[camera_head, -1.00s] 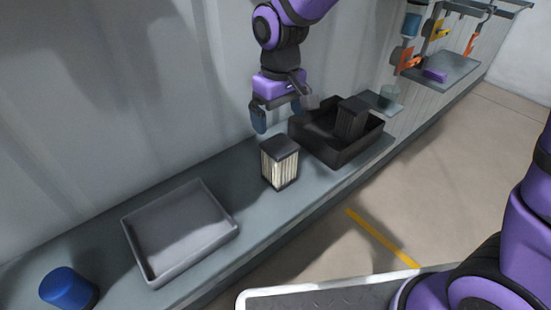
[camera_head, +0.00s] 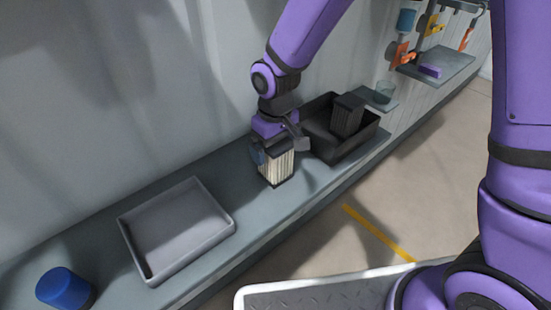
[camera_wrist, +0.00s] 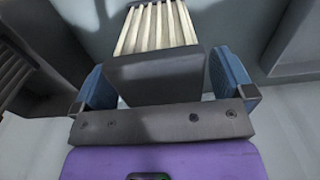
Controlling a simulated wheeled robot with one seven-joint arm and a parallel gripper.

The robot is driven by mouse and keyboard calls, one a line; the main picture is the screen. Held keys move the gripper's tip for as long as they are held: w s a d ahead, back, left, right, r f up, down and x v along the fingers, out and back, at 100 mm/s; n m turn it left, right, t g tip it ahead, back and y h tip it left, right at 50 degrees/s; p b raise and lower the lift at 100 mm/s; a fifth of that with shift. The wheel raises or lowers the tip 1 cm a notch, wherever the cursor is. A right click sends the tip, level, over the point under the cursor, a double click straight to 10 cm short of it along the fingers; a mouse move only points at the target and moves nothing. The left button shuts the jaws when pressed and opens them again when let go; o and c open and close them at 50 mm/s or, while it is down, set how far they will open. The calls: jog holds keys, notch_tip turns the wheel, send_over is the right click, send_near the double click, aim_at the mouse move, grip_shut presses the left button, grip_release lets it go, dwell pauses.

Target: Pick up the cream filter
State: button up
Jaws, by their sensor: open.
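The cream filter (camera_head: 276,167) stands upright on the grey counter, with cream pleats and a dark cap. In the wrist view the filter (camera_wrist: 157,28) shows its cream pleats at the top and its dark cap nearer me. My gripper (camera_head: 275,150) is down at the top of the filter. In the wrist view my gripper (camera_wrist: 160,85) is open, with one blue finger on each side of the filter's dark cap. A small gap shows at the left finger; contact at the right finger is hard to tell.
A black bin (camera_head: 327,152) holding a dark filter (camera_head: 347,115) stands close to the right. An empty grey tray (camera_head: 127,238) lies to the left, with a blue cylinder (camera_head: 62,287) beyond it. Bare counter (camera_head: 235,170) lies between tray and filter.

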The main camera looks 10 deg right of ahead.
jog(key=c, duration=1)
